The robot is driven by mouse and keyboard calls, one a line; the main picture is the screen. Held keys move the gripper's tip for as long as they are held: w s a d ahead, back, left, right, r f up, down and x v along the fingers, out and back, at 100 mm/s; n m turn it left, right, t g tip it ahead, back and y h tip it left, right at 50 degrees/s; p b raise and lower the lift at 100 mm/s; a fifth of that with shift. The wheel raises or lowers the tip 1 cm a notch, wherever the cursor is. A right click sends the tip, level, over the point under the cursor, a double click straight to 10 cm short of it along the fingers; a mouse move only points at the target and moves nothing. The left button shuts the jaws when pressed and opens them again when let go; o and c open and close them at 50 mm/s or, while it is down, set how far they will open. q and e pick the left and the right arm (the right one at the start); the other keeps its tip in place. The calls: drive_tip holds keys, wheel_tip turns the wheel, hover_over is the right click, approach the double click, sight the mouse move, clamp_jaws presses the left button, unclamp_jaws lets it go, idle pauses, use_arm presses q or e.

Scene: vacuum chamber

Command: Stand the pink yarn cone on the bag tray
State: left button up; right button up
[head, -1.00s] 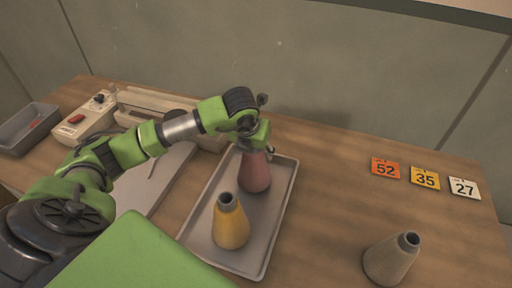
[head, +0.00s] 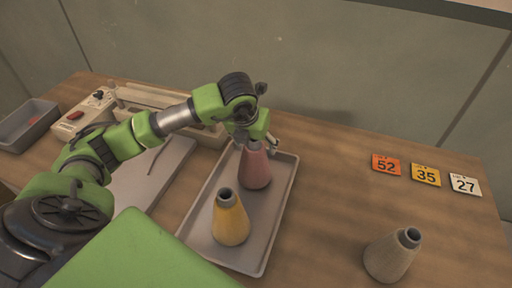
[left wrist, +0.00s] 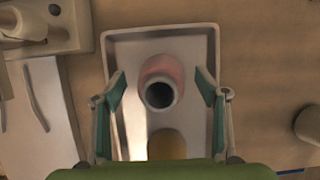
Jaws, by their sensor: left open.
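The pink yarn cone (head: 256,167) stands upright on the grey bag tray (head: 278,215), toward its far end. In the left wrist view the pink cone (left wrist: 160,84) shows from above, with its dark top opening, inside the tray (left wrist: 192,36). My left gripper (head: 258,142) is just above the cone's top in the head view. In the left wrist view the left gripper (left wrist: 162,92) is open, with one finger on each side of the cone and gaps between. My right gripper is not in view.
A yellow cone (head: 230,220) stands on the same tray, nearer me. A beige cone (head: 391,257) stands on the table at right. Number cards (head: 425,175) lie at the back right. A sealer (head: 90,115) and grey bin (head: 28,126) are at left.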

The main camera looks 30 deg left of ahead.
use_arm(q)
drive_tip(key=b+v, duration=0.1)
drive_tip(key=v, duration=0.8)
drive_tip(key=shift+r, duration=0.1)
